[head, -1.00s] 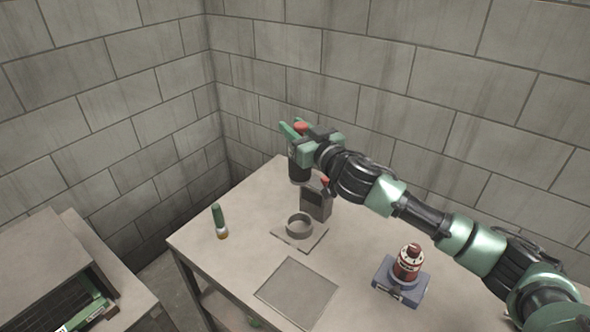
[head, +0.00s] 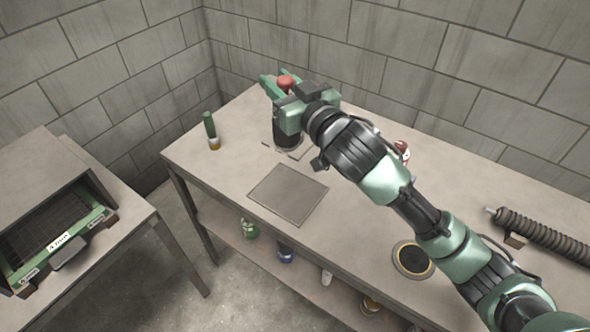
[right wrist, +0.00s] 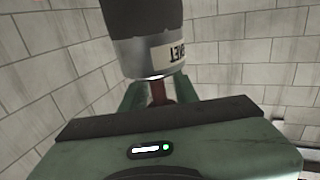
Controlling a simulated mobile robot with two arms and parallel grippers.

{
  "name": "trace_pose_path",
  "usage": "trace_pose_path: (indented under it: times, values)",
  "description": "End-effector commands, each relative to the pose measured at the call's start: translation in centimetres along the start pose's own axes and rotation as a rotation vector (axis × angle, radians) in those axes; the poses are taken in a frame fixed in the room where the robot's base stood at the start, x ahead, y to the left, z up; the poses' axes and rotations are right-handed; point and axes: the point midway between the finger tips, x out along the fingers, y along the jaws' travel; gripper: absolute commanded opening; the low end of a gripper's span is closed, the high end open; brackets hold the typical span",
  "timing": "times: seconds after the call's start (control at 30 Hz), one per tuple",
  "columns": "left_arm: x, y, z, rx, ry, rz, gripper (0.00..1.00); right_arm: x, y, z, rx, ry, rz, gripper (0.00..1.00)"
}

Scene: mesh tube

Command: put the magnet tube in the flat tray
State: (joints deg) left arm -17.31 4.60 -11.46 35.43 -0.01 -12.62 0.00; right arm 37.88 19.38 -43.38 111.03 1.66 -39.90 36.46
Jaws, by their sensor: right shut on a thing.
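My right gripper (head: 277,84) is shut on the magnet tube (head: 288,136), a dark upright cylinder with a red knob on top. In the right wrist view the magnet tube (right wrist: 145,35) shows a silver band and a partly readable label, with a reddish stem between the fingers. The flat tray (head: 288,194) is a thin grey square on the table, in front of the tube in the head view. It looks empty. The tube stands apart from it in the picture; its height above the table is hard to tell. My left gripper is not in view.
A green-handled item (head: 210,130) stands at the table's left. A dark round disc (head: 413,260) and a ribbed hose (head: 540,235) lie to the right. My arm mostly hides a red-and-white item (head: 402,152). A lower shelf holds several things.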

Motion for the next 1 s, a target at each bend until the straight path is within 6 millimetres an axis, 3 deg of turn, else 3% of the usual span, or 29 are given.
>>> trace_pose_path:
  times: [0.1,0.4,0.67,0.83,1.0]
  values:
    - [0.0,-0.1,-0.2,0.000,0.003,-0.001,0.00,-0.1,0.1,3.6,0.001,-0.007,0.002,0.00]
    - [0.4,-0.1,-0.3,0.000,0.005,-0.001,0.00,0.0,0.1,10.9,0.002,-0.003,0.002,0.00]
    - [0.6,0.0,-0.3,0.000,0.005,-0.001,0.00,0.0,0.1,13.4,0.001,0.000,0.002,0.00]
    - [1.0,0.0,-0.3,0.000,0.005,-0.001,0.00,0.0,0.1,16.1,0.002,-0.001,0.002,0.00]
    - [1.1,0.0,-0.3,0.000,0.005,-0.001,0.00,0.0,0.1,17.0,0.000,0.001,0.000,0.00]
